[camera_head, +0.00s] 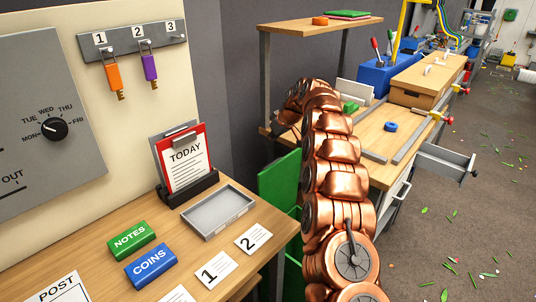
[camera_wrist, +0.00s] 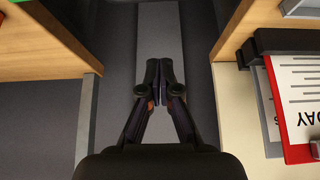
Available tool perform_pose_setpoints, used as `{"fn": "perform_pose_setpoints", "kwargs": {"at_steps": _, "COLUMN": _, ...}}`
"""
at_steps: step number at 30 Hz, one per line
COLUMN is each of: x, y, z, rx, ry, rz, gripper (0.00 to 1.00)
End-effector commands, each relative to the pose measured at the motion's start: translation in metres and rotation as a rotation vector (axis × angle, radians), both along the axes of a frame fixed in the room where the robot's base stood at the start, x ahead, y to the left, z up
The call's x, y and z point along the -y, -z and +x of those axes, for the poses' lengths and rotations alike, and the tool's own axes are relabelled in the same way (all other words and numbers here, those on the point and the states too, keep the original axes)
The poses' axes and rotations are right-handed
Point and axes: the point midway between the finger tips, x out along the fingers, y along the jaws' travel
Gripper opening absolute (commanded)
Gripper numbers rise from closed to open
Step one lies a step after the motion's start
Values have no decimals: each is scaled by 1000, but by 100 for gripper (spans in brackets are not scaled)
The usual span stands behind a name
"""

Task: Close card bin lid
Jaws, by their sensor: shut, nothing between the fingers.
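No object labelled as a card bin shows. A green panel (camera_head: 280,184) stands upright between the desk and the workbench in the head view, with more green below it. My copper arm hides its right side, so I cannot tell if it is the bin or its lid. My gripper (camera_wrist: 159,84) is shut and empty in the wrist view, over a grey strip (camera_wrist: 158,28) between two wooden furniture edges. The green panel does not show clearly in the wrist view. In the head view, my arm hides the gripper's fingertips.
The desk (camera_head: 120,230) holds a grey tray (camera_head: 217,211), a TODAY clipboard (camera_head: 186,158), a green NOTES block (camera_head: 131,238) and a blue COINS block (camera_head: 151,267). A workbench (camera_head: 388,135) with a shelf stands behind my arm. Open floor (camera_head: 450,235) lies right, with scattered green bits.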

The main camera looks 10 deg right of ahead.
Motion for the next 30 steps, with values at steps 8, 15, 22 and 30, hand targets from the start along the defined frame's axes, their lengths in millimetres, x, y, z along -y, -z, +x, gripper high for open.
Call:
{"fn": "perform_pose_setpoints", "kwargs": {"at_steps": 8, "x": -8, "y": 22, "z": 12, "rx": -1, "ry": -1, "rz": -2, "gripper": 0}}
{"fn": "perform_pose_setpoints", "kwargs": {"at_steps": 15, "x": -17, "y": 45, "z": 24, "rx": 0, "ry": -1, "rz": -1, "gripper": 0}}
{"fn": "perform_pose_setpoints", "kwargs": {"at_steps": 22, "x": -24, "y": 65, "z": 33, "rx": -2, "ry": -1, "rz": 0, "gripper": 0}}
{"fn": "perform_pose_setpoints", "kwargs": {"at_steps": 30, "x": -29, "y": 79, "z": 41, "rx": 0, "ry": 0, "rz": -2, "gripper": 0}}
